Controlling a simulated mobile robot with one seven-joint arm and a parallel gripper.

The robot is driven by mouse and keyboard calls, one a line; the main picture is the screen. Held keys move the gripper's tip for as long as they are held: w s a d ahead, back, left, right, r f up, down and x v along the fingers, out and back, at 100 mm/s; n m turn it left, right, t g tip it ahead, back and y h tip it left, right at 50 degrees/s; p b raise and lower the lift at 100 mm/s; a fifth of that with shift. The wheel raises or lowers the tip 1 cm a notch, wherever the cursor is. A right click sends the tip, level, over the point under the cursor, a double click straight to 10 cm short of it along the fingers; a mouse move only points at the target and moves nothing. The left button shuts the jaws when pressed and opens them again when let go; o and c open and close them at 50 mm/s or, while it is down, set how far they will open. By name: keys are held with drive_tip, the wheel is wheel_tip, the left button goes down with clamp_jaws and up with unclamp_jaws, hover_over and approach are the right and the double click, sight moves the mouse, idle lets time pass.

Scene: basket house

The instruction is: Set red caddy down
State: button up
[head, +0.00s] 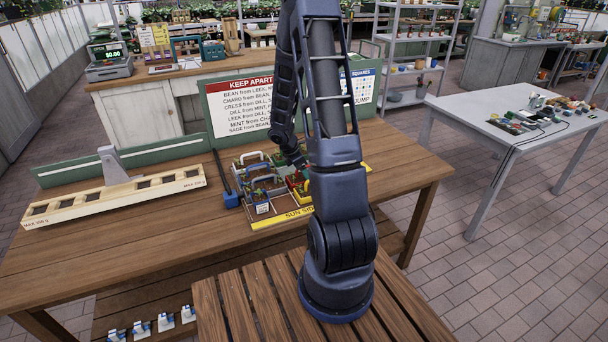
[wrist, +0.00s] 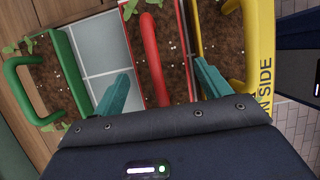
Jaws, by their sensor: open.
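The red caddy (wrist: 133,55), filled with soil and small seedlings, is in the middle of the wrist view. Its red handle (wrist: 149,60) lies between the two teal fingers of my open gripper (wrist: 162,76), with a gap on each side. A yellow caddy (wrist: 232,88) stands close on its right. A green caddy (wrist: 68,58) is on the left, with a bare white gridded surface (wrist: 100,45) between it and the red one.
A "KEEP APART" sign (head: 240,105) stands behind the tray on the wooden table (head: 130,235). A long pale slotted beam (head: 110,198) lies at left. A blue-ended dark bar (head: 229,199) is beside the tray. Several caddies crowd the tray.

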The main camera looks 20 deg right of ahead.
drive_tip(key=s+a+r+m, duration=0.2)
drive_tip(key=s+r+m, duration=0.1)
drive_tip(key=r, duration=0.7)
drive_tip(key=s+a+r+m, duration=0.2)
drive_tip(key=a+r, duration=0.1)
drive_tip(key=r, duration=0.6)
drive_tip(key=s+a+r+m+t+y, duration=0.2)
drive_tip(key=s+r+m, duration=0.4)
drive_tip(key=s, duration=0.4)
drive_tip(key=s+a+r+m+t+y, duration=0.2)
drive_tip(key=s+a+r+m, duration=0.3)
drive_tip(key=s+r+m, duration=0.2)
drive_tip(key=s+r, duration=0.2)
drive_tip(key=s, duration=0.1)
drive_tip(key=shift+s+r+t+y, duration=0.25)
drive_tip(key=shift+s+t+y, duration=0.05)
